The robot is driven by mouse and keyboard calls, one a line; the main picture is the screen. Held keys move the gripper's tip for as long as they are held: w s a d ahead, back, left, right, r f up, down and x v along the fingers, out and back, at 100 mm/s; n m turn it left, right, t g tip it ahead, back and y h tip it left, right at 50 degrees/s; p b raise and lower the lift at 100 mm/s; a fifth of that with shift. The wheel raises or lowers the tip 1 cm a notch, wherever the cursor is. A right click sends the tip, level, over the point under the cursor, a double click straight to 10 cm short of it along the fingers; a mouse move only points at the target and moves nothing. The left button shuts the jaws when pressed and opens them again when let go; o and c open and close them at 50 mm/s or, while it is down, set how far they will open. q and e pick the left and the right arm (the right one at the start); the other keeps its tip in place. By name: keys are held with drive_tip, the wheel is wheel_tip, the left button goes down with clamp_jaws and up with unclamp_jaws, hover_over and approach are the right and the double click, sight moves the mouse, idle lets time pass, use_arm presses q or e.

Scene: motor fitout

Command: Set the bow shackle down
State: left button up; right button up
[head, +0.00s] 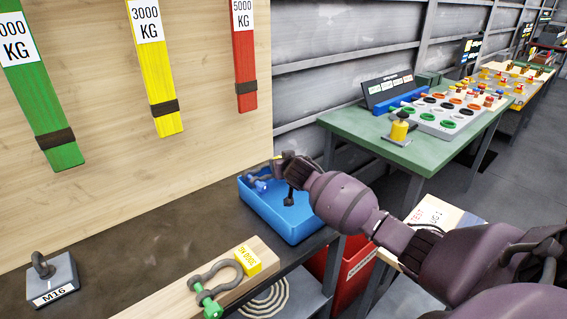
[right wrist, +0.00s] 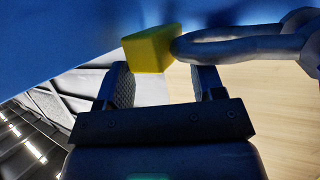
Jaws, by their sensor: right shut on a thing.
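My right gripper (head: 287,188) is over the blue bin (head: 303,226) at the back end of the dark bench. A grey bow shackle (head: 262,178) with a blue pin shows just left of the gripper, at the bin's far left rim. In the right wrist view, the yellow tag (right wrist: 150,48) of the shackle is at the gripper's fingers (right wrist: 163,85), with the grey bow (right wrist: 230,46) running off to the right. The gripper is shut on the shackle. Whether the shackle touches the bin is hard to tell. My left gripper is out of view.
Another bow shackle (head: 215,280) with a green pin and yellow tag (head: 247,260) lies on a wooden block (head: 262,250). An M16 weight (head: 52,277) stands at the left. Green, yellow and red slings hang on the wooden wall. A green table (head: 440,150) stands behind.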

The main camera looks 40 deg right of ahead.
drive_tip(key=o, duration=1.3)
drive_tip(key=shift+r, duration=0.85)
drive_tip(key=p+v, duration=0.1)
drive_tip(key=v, duration=0.5)
drive_tip(key=p+v, duration=0.1)
drive_tip(key=v, duration=0.5)
drive_tip(key=shift+f, duration=0.25)
